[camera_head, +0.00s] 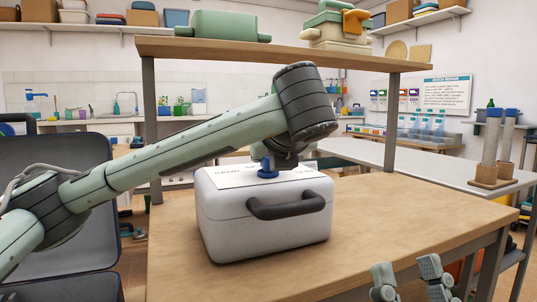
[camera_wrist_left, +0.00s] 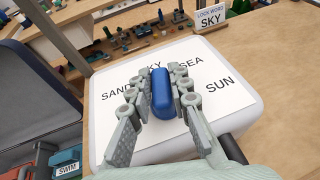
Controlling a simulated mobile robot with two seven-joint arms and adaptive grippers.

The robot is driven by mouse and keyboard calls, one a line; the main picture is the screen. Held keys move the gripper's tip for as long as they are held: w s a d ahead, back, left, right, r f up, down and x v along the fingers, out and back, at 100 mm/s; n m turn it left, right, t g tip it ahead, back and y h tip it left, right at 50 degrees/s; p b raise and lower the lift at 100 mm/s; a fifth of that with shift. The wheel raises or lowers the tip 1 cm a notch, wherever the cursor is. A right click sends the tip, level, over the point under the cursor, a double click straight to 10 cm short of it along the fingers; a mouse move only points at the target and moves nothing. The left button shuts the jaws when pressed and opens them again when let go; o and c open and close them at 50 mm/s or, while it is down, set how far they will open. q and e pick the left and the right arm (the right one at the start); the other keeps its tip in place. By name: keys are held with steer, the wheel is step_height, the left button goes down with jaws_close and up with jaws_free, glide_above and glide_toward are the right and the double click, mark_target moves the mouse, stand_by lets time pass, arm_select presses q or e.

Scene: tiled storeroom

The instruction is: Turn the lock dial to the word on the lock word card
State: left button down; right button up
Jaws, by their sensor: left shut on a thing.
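A white case (camera_head: 262,228) with a dark handle stands on the wooden table. Its top label carries the words SAND, SKY, SEA and SUN. A blue dial (camera_wrist_left: 161,95) with a long raised grip sits on the label. The grip's far end points between SKY and SEA; SKY is partly covered. My left gripper (camera_wrist_left: 159,80) reaches down from above and is shut on the dial, a finger on each side. The lock word card (camera_wrist_left: 209,20) behind the case reads SKY. My right gripper (camera_head: 410,270) is at the lower right in the head view, fingers apart and empty.
The wooden table (camera_head: 420,215) has free room right of the case. A raised shelf (camera_head: 300,52) spans its back and holds a green container (camera_head: 222,26). A dark grey panel (camera_head: 75,180) stands at the left. A grey bench (camera_head: 440,172) lies behind at the right.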

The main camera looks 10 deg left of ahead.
arm_select(q)
steer(key=shift+r+n+g+y, duration=0.1)
steer(key=shift+n+g+y, duration=0.3)
steer(key=shift+n+y, duration=0.5)
steer(key=shift+n+y+p, duration=0.3)
steer(key=shift+y+p, duration=0.05)
steer(key=shift+y, duration=0.05)
arm_select(e)
steer(key=shift+w+a+f+g, duration=0.4)
steer(key=shift+w+f+g, duration=0.25)
steer(key=shift+w+g, duration=0.1)
arm_select(q)
steer(key=shift+f+g, duration=0.2)
steer(key=shift+g, duration=0.1)
arm_select(e)
steer(key=shift+h, duration=0.3)
arm_select(q)
steer(key=c, duration=1.4)
jaws_free()
steer(key=shift+s+d+r, duration=0.25)
steer(key=shift+s+r, duration=0.05)
steer(key=shift+s, duration=0.1)
steer(key=v, duration=1.1)
steer(key=shift+f, duration=0.15)
